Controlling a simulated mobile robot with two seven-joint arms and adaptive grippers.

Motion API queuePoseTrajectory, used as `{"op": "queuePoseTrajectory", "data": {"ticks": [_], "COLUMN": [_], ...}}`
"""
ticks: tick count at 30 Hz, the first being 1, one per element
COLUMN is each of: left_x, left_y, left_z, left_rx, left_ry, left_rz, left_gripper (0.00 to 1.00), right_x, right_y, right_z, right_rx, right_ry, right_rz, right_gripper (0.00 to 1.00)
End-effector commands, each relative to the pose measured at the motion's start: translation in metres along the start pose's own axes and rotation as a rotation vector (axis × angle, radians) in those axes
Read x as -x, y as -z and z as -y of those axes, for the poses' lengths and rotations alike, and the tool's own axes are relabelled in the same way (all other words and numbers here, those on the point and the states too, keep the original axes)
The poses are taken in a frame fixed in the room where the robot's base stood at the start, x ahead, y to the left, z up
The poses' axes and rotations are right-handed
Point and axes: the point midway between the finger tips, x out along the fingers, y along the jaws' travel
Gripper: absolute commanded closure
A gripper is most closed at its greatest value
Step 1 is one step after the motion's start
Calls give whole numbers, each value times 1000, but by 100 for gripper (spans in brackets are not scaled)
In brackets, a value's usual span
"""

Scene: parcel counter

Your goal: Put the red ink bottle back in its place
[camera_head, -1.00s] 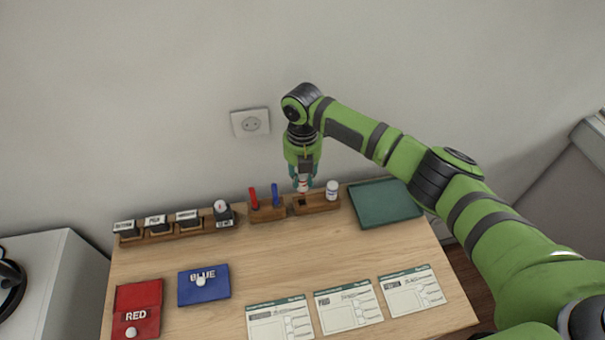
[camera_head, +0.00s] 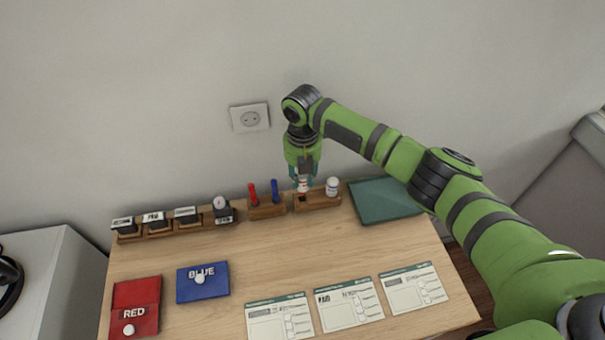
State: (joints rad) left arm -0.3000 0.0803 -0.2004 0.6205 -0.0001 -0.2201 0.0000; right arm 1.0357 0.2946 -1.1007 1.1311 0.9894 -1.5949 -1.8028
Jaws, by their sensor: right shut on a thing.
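The red ink bottle (camera_head: 302,185) is a small white bottle with a red mark, at the left slot of the wooden bottle holder (camera_head: 318,202). My right gripper (camera_head: 303,180) points down from above and is shut on this bottle. The bottle stands upright at the slot; its base is too small to see whether it rests fully on the bottom. A second white bottle (camera_head: 333,186) stands in the right side of the same holder. My left gripper is not in view.
A pen holder with a red pen (camera_head: 253,194) and a blue pen (camera_head: 275,191) is just left. A stamp rack (camera_head: 160,231) stands farther left, a green tray (camera_head: 385,201) to the right. Red pad (camera_head: 136,308), blue pad (camera_head: 203,283) and several paper forms (camera_head: 347,303) lie in front.

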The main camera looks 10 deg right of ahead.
Motion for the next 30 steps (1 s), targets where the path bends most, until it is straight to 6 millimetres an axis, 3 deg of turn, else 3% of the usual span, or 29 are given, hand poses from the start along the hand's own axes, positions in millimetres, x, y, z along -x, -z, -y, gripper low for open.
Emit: {"op": "queuePoseTrajectory", "data": {"ticks": [30], "left_x": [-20], "left_y": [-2], "left_z": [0], "left_rx": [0], "left_ry": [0], "left_rz": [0], "left_gripper": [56], "right_x": [-32], "right_y": [0], "right_z": [0], "right_rx": [0], "right_ry": [1], "right_rz": [0], "right_gripper": [100]}}
